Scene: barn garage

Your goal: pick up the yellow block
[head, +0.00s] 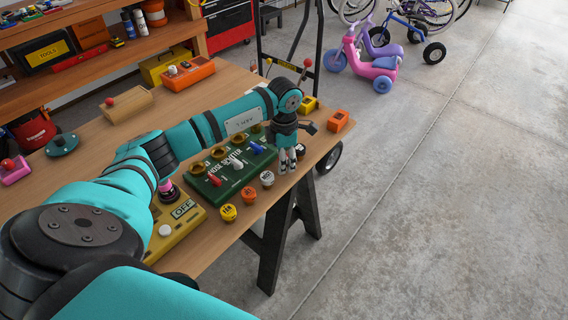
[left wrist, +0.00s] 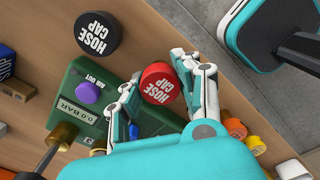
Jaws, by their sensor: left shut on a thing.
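A small yellow block (head: 308,104) sits near the far right end of the workbench, beyond my left gripper and apart from it. My left gripper (head: 287,160) points down at the bench's right edge, beside a green hose device (head: 228,172). In the left wrist view its fingers (left wrist: 158,88) are shut on a round red cap (left wrist: 158,82) marked HOSE CAP. The cap is hidden or too small to make out in the head view. My right gripper is not in view.
An orange block (head: 338,121) lies at the bench corner. Round caps line the front edge, including a yellow one (head: 228,212) and an orange one (head: 249,195). A mustard device (head: 178,228) stands left of the green one. A black trestle leg (head: 272,245) is below; open floor lies right.

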